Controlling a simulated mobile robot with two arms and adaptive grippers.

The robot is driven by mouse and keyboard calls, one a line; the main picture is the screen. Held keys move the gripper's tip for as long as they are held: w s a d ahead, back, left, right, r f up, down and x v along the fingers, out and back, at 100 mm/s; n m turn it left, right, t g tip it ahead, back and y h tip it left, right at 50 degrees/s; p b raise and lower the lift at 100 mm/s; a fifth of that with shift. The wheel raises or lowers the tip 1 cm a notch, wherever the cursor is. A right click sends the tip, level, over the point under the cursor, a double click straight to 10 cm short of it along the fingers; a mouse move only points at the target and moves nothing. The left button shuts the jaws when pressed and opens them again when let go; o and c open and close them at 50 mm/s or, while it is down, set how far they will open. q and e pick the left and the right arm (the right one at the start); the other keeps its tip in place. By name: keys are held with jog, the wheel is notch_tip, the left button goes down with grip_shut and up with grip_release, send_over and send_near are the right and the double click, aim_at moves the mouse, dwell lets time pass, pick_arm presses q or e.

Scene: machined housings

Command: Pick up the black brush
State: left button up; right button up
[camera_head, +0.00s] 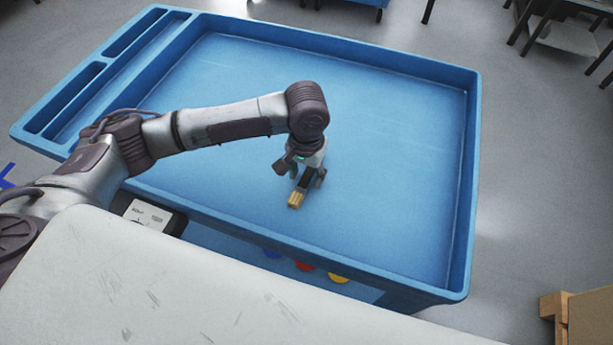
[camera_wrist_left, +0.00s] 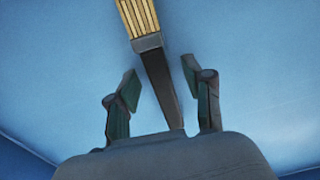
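The brush lies in the blue tray, with a black handle and a yellow-tan bristle end (camera_head: 296,199). In the left wrist view the black handle (camera_wrist_left: 160,85) runs between the two fingers and the yellow bristles (camera_wrist_left: 138,16) point away at the top. My left gripper (camera_head: 307,178) is over the handle, and its fingers (camera_wrist_left: 162,88) are open with a gap on each side of the handle. The handle's near end is hidden behind the gripper body. My right gripper is not in view.
The large blue tray (camera_head: 400,250) has raised walls and a wide empty floor around the brush. Narrow compartments (camera_head: 75,95) run along its left end. A white surface (camera_head: 180,290) is in the foreground. A cardboard box (camera_head: 585,320) stands at the lower right.

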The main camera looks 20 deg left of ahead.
pick_arm(q)
grip_shut()
